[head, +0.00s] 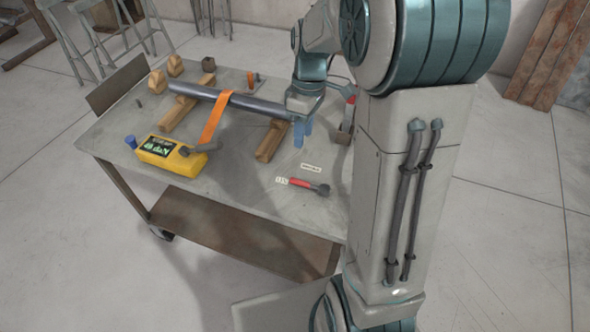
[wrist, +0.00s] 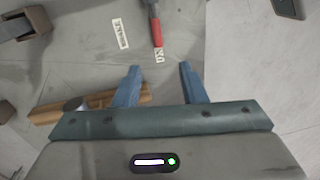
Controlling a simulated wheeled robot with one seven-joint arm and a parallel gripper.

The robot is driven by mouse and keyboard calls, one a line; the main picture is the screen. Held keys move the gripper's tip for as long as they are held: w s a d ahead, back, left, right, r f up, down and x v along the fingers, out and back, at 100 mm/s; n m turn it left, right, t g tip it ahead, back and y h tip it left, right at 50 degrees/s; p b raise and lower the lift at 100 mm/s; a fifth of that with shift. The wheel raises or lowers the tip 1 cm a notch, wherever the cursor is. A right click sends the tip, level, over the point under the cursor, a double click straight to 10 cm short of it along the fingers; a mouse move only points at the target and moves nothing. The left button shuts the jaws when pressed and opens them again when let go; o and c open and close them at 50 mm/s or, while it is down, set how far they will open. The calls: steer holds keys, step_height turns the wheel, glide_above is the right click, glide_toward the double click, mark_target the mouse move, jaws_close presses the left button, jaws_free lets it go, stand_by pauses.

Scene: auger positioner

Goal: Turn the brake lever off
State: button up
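The brake lever (head: 303,184) has a red handle and a dark round pivot, and lies low on the table's near right part. A small white tag (head: 281,180) sits at its handle end and a longer white label (head: 311,168) beside it; I cannot read them surely. In the wrist view the red handle (wrist: 156,35) points down toward my gripper (wrist: 159,67), with the small tag at its end. My gripper (head: 302,132) has two blue fingers, spread apart with nothing between them. It is above the table, apart from the lever.
A dark pipe (head: 190,92) with an orange strap (head: 214,118) rests on wooden blocks (head: 270,142). A yellow box (head: 166,152) with a display stands at the near left. A red-topped grey fixture (head: 345,128) is behind my gripper. The table around the lever is mostly clear.

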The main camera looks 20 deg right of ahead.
mark_target(298, 180)
steer(key=shift+n, duration=0.3)
steer(key=f, duration=0.5)
steer(key=s+a+f+b, duration=0.1)
steer(key=f, duration=0.8)
steer(key=shift+s+a+f, duration=0.15)
steer(key=shift+a+f, duration=0.1)
steer(key=shift+f, duration=0.05)
jaws_close()
